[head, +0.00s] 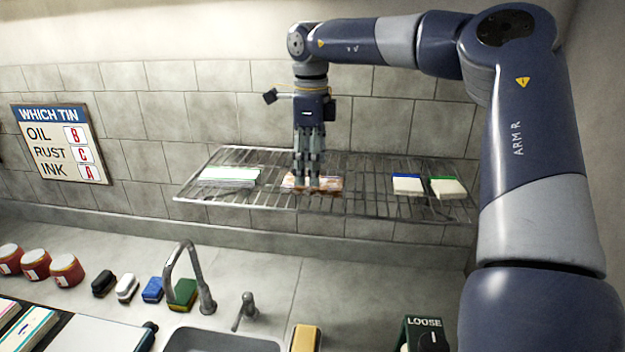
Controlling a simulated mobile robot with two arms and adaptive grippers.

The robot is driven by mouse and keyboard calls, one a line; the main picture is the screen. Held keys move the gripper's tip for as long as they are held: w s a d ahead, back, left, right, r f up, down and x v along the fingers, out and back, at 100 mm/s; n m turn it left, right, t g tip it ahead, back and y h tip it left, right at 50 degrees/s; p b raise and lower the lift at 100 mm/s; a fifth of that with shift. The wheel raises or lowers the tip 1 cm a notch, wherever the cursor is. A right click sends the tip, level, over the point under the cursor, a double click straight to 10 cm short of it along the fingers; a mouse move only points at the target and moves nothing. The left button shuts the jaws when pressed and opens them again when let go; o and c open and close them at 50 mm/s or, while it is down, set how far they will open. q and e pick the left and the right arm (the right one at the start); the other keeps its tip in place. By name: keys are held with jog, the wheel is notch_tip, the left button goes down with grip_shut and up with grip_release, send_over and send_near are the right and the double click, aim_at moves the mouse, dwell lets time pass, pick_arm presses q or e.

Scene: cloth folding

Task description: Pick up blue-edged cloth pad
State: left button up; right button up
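The blue-edged cloth pad (407,187) is a white folded pad with a blue band along its top, lying on the right part of the wire rack (360,205). My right gripper (305,184) points down over the middle of the rack, to the left of the pad and apart from it. Its fingertips are at or just above an orange-brown patterned packet (330,184). I cannot tell whether the fingers touch it or are closed. My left gripper is out of view.
A green-edged pad (448,188) lies just right of the blue-edged one. A white stack (229,177) lies at the rack's left end. Below are a faucet (190,270), a sink (222,341), red tins (66,270) and several brushes or sponges. A sign (62,145) hangs left.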

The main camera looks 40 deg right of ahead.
jog(key=shift+w+d+f, duration=0.1)
jog(key=shift+f, duration=1.3)
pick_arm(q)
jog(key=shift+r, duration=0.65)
pick_arm(e)
jog(key=shift+r, duration=0.1)
jog(key=c, duration=1.1)
jog(key=shift+c, duration=0.2)
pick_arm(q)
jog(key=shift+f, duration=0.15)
pick_arm(e)
jog(key=shift+r, duration=0.1)
jog(key=shift+r+b, duration=0.35)
jog(key=shift+r, duration=0.15)
notch_tip(320, 180, up, 2)
jog(key=shift+r+b, duration=0.15)
jog(key=shift+b, duration=0.45)
pick_arm(q)
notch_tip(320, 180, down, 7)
jog(key=b, duration=0.4)
jog(key=shift+b, duration=0.3)
pick_arm(e)
jog(key=s+a+r, duration=0.1)
jog(key=a, duration=1.5)
jog(key=shift+r, duration=0.25)
